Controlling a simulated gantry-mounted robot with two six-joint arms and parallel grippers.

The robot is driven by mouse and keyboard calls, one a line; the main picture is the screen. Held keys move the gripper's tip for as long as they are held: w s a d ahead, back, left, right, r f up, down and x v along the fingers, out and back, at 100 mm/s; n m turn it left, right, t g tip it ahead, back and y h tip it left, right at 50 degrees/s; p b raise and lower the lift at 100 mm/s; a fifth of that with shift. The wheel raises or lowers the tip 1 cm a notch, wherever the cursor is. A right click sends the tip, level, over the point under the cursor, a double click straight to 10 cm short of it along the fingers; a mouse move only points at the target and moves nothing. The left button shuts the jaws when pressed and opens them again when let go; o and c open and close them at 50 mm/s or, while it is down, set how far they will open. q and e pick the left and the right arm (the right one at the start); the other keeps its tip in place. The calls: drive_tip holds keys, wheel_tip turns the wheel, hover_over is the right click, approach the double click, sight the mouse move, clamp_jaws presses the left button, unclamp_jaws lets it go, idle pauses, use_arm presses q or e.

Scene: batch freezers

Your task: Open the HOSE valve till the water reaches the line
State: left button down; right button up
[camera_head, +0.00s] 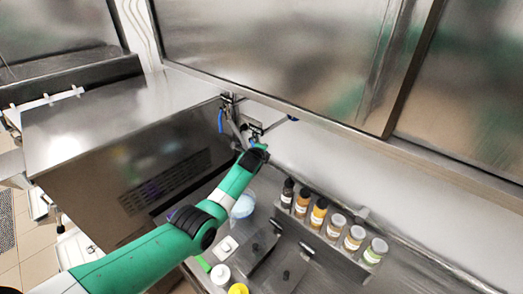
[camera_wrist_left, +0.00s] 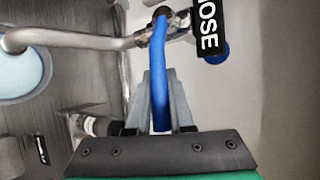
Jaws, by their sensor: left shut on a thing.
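My left gripper (camera_wrist_left: 161,88) is shut on this blue lever, with a finger on each side. In the head view the gripper is at the taps by the wall, mostly hidden by my arm. A metal spout (camera_wrist_left: 75,39) runs left from the valve, over a round container with pale blue contents (camera_wrist_left: 15,75). The container also shows beside my arm in the head view (camera_head: 243,206). I cannot make out a fill line. My right gripper is not in view.
A rack with several capped bottles (camera_head: 318,213) stands right of the container. Another blue handle (camera_head: 221,121) is left of the valve. A large steel cabinet (camera_head: 270,50) overhangs the back. White and yellow caps (camera_head: 237,289) lie near the front edge.

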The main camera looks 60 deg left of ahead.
use_arm(q)
drive_tip(key=c, duration=0.8)
unclamp_jaws()
drive_tip(key=p+v, duration=0.7)
drive_tip(key=v, duration=0.4)
drive_tip(key=shift+d, duration=0.15)
drive_tip(key=shift+s, duration=0.15)
